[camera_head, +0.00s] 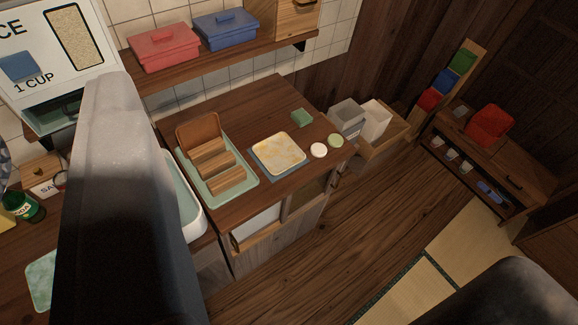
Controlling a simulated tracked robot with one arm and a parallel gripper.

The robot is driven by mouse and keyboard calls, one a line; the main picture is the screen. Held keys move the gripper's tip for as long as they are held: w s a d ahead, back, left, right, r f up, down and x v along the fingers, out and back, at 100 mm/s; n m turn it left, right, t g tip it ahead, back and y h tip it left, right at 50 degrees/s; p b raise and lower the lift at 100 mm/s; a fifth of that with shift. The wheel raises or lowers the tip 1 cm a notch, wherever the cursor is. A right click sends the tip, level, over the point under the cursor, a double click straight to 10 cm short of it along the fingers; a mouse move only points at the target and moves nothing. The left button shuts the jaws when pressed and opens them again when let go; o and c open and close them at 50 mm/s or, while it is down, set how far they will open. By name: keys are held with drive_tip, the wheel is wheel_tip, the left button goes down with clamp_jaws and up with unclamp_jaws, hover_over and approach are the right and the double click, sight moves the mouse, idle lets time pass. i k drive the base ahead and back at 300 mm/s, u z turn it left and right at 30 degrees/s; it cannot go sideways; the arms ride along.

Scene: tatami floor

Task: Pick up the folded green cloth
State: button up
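A small folded green cloth (302,118) lies on the wooden counter, near its back right part. It is small in view, so its folds are hard to make out. My gripper (312,172) shows as two large grey fingers, one at the left and one at the lower right. They are wide apart with nothing between them, so it is open. The cloth is well beyond the fingers, and nothing covers it.
A yellow-patterned square plate (278,153) and two small round items (318,150) sit near the cloth. A green tray (250,184) with a wooden rack stands left. Lidded red (164,48) and blue (226,30) boxes sit on the shelf above. Wooden floor (330,255) is clear.

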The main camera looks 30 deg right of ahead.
sight(300, 117)
drive_tip(key=z, duration=0.65)
drive_tip(key=i, duration=0.5)
drive_tip(key=z, duration=0.65)
drive_tip(key=k, duration=1.25)
drive_tip(key=z, duration=0.75)
drive_tip(key=i, duration=1.15)
drive_tip(key=u, duration=0.7)
drive_tip(key=i, duration=0.95)
drive_tip(key=u, duration=0.8)
